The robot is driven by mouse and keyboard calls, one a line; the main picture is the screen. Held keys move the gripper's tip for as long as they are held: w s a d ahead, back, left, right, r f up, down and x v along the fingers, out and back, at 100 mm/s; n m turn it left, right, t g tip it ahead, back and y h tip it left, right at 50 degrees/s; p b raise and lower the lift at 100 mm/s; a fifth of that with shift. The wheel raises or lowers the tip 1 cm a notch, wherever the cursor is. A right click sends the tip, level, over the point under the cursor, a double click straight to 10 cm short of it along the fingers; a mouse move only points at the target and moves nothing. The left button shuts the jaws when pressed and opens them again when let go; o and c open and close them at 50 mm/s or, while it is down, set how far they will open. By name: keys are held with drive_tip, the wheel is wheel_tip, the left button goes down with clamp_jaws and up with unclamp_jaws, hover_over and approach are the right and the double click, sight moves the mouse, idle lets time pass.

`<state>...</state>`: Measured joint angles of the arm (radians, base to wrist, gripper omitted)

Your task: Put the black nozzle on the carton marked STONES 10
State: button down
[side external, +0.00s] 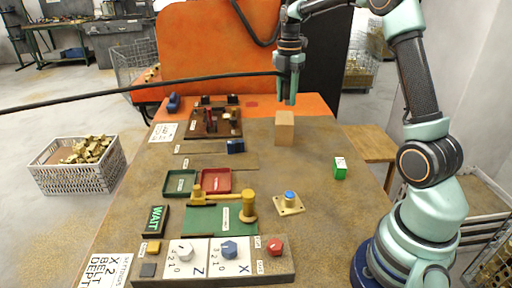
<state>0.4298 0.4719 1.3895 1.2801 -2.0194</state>
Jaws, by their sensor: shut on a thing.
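My gripper (290,98) is in the upper middle of the side external view, pointing down with its fingers shut. A long thin black line like a hose or lance (150,92) comes in from the left edge and ends at the gripper. The black nozzle appears to be its dark end (272,75), held at the fingers; its tip is hard to make out. A plain tan carton-like block (284,130) stands upright on the table just below the gripper, apart from it. I cannot read STONES 10 on it or on any other thing.
A small green box (340,172) with a white label stands to the right. A brass plate with a blue button (289,203), green and red trays (181,183), and a control panel (215,262) are nearer. The brown table (315,155) is clear around the tan block.

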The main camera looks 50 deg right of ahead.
sight(286, 122)
drive_tip(key=w+d+f+n, duration=0.3)
drive_tip(key=w+d+n, duration=0.25)
drive_tip(key=d, duration=0.25)
drive_tip(key=shift+s+d+f, duration=0.1)
drive_tip(key=shift+d+f, duration=0.05)
drive_tip(key=shift+f, duration=1.8)
drive_tip(key=shift+s+d+f, duration=0.1)
drive_tip(key=shift+f, duration=1.85)
drive_tip(key=shift+c, duration=2.4)
unclamp_jaws()
drive_tip(key=shift+f, duration=0.15)
